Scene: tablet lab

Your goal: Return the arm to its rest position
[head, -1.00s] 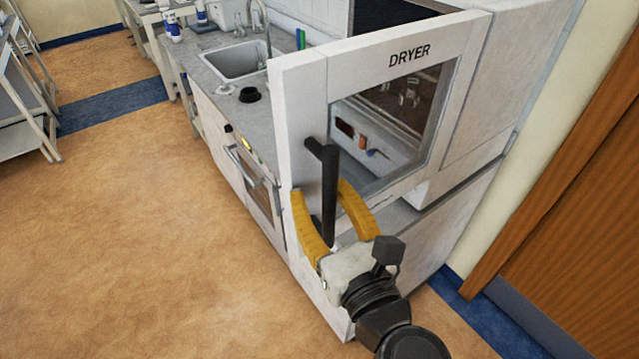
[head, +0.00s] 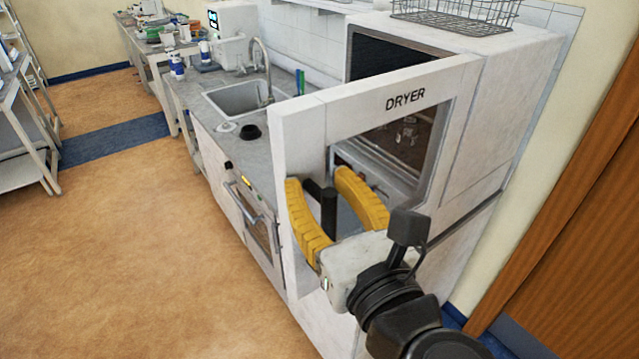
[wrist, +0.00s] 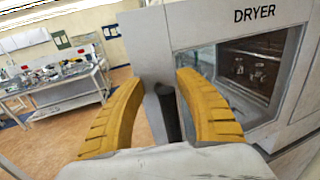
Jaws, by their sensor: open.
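My gripper (head: 318,186) has two yellow fingers spread wide apart and holds nothing. In the head view it is in front of the swung-open dryer door (head: 300,130), with the dark door handle (head: 328,212) showing between the fingers. In the wrist view my gripper (wrist: 152,85) spans the dark handle (wrist: 168,112), which stands beyond and between the fingers. I cannot tell whether either finger touches it. The dryer door (wrist: 148,45) also shows there, with its window to the right. My arm reaches in from the lower right of the head view.
The dryer (head: 500,110) stands behind its door, with a wire basket (head: 455,10) on top. A counter with a sink (head: 238,97) lies to the left, above an oven (head: 250,205). A wooden door (head: 575,240) is at the right. The floor at left (head: 150,250) is clear.

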